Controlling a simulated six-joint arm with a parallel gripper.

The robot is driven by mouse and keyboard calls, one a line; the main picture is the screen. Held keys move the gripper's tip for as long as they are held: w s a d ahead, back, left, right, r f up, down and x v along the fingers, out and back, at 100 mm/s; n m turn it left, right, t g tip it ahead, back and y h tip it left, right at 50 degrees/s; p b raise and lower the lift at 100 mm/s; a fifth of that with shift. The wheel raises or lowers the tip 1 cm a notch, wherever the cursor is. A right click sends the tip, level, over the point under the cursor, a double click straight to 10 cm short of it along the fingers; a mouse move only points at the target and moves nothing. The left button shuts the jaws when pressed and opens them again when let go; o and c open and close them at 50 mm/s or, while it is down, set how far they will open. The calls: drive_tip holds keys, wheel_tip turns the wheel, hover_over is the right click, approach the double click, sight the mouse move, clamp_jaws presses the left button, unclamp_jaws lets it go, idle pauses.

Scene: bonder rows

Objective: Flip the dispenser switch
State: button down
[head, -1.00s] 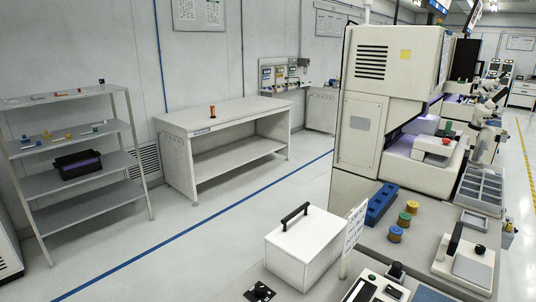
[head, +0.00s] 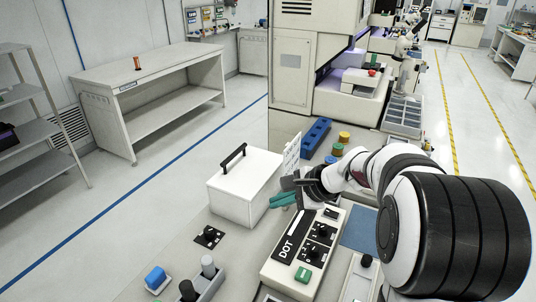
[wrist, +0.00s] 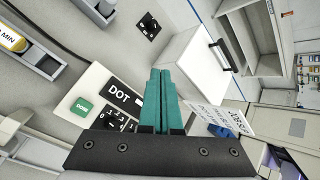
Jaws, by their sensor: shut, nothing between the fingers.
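A pale control console (head: 270,270) stands on the bench in the head view. It has a black panel marked DOT (head: 287,248), dark knobs or switches (head: 320,232) and a green button (head: 303,275). In the wrist view the DOT panel (wrist: 122,96) and green DONE button (wrist: 82,107) lie left of my gripper, which partly covers the console. A separate black switch or knob on a small dark plate (head: 209,236) also shows in the wrist view (wrist: 149,27). I cannot tell which is the dispenser switch. My gripper (head: 272,201), teal-tipped (wrist: 160,72), is shut and empty, over the console's far end.
A white box with a black handle (head: 243,190) stands just beyond my gripper, beside an upright printed sign (head: 291,155). A holder with cylinders (head: 208,282) and a blue block (head: 155,277) are at the front. Bare bench lies around the small black plate.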

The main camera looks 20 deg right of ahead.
drive_tip(key=w+d+f+m+t+h, duration=0.25)
drive_tip(key=w+d+m, duration=0.3)
drive_tip(key=d, duration=0.55)
drive_tip(key=m+t+h, duration=0.1)
drive_tip(key=m+h, duration=0.1)
drive_tip(key=m, duration=0.3)
hover_over(331, 214)
drive_tip(key=s+d, duration=0.2)
wheel_tip(331, 214, down, 6)
drive_tip(key=shift+w+a+r+n, duration=0.15)
drive_tip(key=shift+r+n, duration=0.05)
drive_tip(key=shift+n, duration=0.05)
drive_tip(key=shift+w+a+f, duration=0.25)
drive_tip(key=shift+f, duration=1.2)
drive_tip(key=shift+w+a+f, duration=0.2)
drive_tip(key=shift+a+f, duration=0.05)
drive_tip(key=shift+f, duration=1.15)
drive_tip(key=shift+w+a+f, duration=0.25)
drive_tip(key=shift+f, duration=1.2)
drive_tip(key=shift+w+a+f, duration=0.1)
drive_tip(key=shift+f, duration=0.3)
drive_tip(key=shift+f, duration=0.3)
drive_tip(key=shift+r, duration=0.15)
